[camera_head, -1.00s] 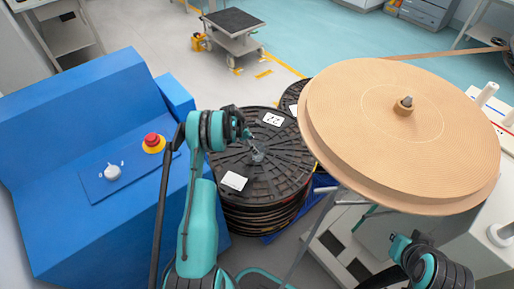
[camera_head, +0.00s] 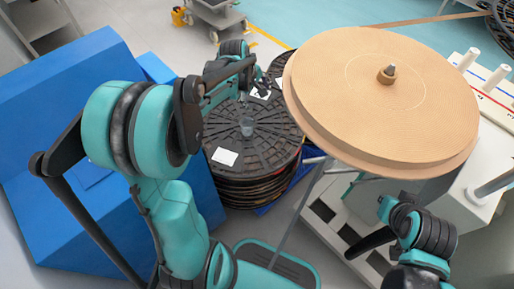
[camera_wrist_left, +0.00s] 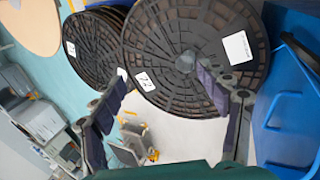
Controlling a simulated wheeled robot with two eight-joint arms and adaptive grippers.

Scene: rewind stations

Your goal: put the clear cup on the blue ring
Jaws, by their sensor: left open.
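My left gripper (camera_head: 264,84) is above the far edge of a black reel in the head view. My right arm comes in at the lower right of the head view, below the big tan roll. Its gripper (camera_head: 384,208) is small and partly hidden there, and I cannot tell its state.
A stack of black reels (camera_head: 240,165) stands in the middle. A blue console (camera_head: 60,110) is at left. A wide tan roll (camera_head: 370,110) fills the right, beside a white machine (camera_head: 460,190). A grey cart (camera_head: 218,14) stands at the back on open floor.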

